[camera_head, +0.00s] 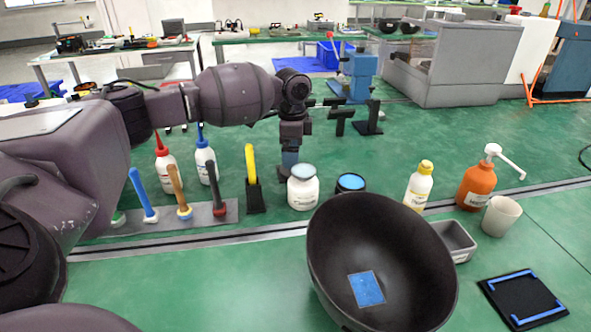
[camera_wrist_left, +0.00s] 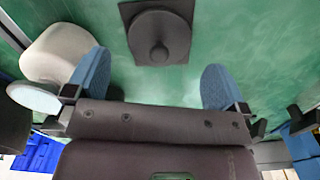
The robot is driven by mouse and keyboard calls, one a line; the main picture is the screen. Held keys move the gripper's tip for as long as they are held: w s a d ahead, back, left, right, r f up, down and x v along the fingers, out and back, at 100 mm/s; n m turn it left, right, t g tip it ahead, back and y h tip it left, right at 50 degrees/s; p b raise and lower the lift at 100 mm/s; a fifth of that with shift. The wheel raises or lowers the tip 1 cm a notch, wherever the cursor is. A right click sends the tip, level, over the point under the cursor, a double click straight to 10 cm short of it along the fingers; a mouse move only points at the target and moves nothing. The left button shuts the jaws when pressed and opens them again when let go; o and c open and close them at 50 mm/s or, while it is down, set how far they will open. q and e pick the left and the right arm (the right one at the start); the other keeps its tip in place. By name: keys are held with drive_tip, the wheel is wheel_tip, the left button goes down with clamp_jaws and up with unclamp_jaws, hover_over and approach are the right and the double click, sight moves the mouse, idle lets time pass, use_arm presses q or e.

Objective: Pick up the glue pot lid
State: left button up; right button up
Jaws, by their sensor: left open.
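In the left wrist view a dark round disc with a raised knob (camera_wrist_left: 159,52), which looks like the glue pot lid, lies on a dark square base (camera_wrist_left: 130,14). My left gripper (camera_wrist_left: 158,88) is open and empty, its blue fingertips apart on either side of the disc, with the disc some way beyond them. In the head view this gripper (camera_head: 290,163) points down behind a white jar with a pale blue top (camera_head: 303,193), and the disc is hidden there. A dark pot with a blue top (camera_head: 351,183) stands right of the jar. My right gripper is not in view.
The white jar (camera_wrist_left: 62,52) is close beside the left finger. A big black bowl (camera_head: 335,235) stands in front. A tool rack (camera_head: 228,207) and squeeze bottles (camera_head: 168,172) are at left; a yellow-capped bottle (camera_head: 418,190) and an orange pump bottle (camera_head: 475,188) at right.

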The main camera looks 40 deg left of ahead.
use_arm(q)
wheel_tip(320, 180, down, 4)
drive_tip(key=shift+s+a+f+b, duration=0.1)
drive_tip(key=shift+a+f+b, duration=0.05)
drive_tip(key=shift+b, duration=0.4)
drive_tip(key=shift+f, duration=0.25)
drive_tip(key=shift+r, duration=0.2)
drive_tip(key=shift+c, duration=0.3)
drive_tip(key=c, duration=0.7)
drive_tip(key=shift+c, duration=0.2)
